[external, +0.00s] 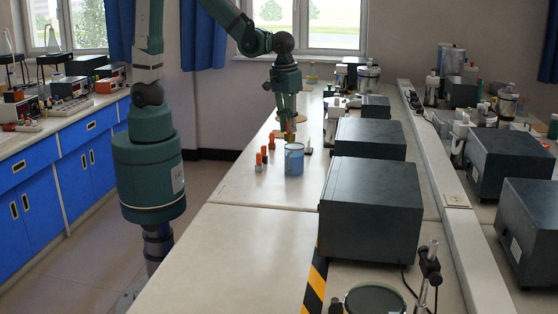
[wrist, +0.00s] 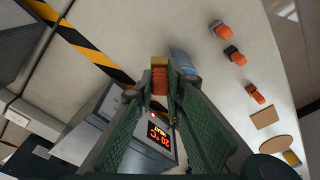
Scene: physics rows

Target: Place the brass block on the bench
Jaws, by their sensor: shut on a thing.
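My gripper (wrist: 160,84) points down over the light bench (wrist: 225,75), its green fingers closed on the small brass block (wrist: 159,61). The block shows brass at its far end and orange-brown between the fingertips. In the external view my gripper (external: 289,128) is low over the bench (external: 245,190), behind the blue beaker. The block is small there, and I cannot tell whether it touches the bench.
A blue beaker (external: 294,159) stands just in front of my gripper, with several orange-capped vials (external: 264,155) to its left. Dark instrument boxes (external: 370,208) line the right. A red-lit display (wrist: 160,137) shows between my fingers. The near-left bench is clear.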

